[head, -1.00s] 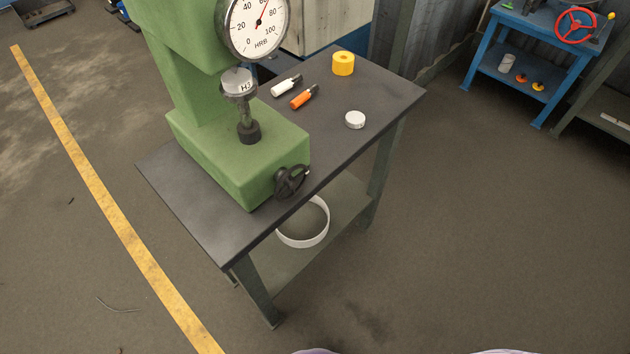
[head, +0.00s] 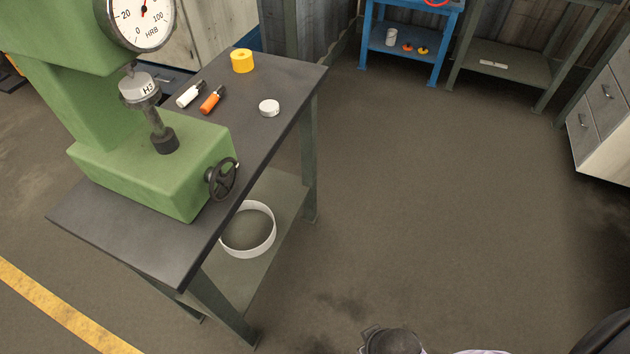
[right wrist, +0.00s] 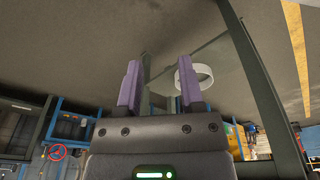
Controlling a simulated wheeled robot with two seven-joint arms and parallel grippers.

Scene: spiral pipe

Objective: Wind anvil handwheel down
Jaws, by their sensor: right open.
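The small dark handwheel (head: 222,179) is on the right side of the green hardness tester (head: 140,165). The tester stands on a dark-topped bench (head: 205,245). The grey anvil (head: 140,88) sits on a screw above the tester's base, under the dial (head: 140,18). The head view shows no gripper fingers. In the right wrist view my right gripper (right wrist: 160,72) has its two purple fingers apart with nothing between them. It is away from the handwheel, which I cannot make out in that view.
A yellow roll (head: 242,61), white marker (head: 190,95), orange marker (head: 211,100) and white disc (head: 269,108) lie on the bench. A white ring (head: 247,229) is on its lower shelf. A blue workbench (head: 400,60) stands behind. The floor right of the bench is clear.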

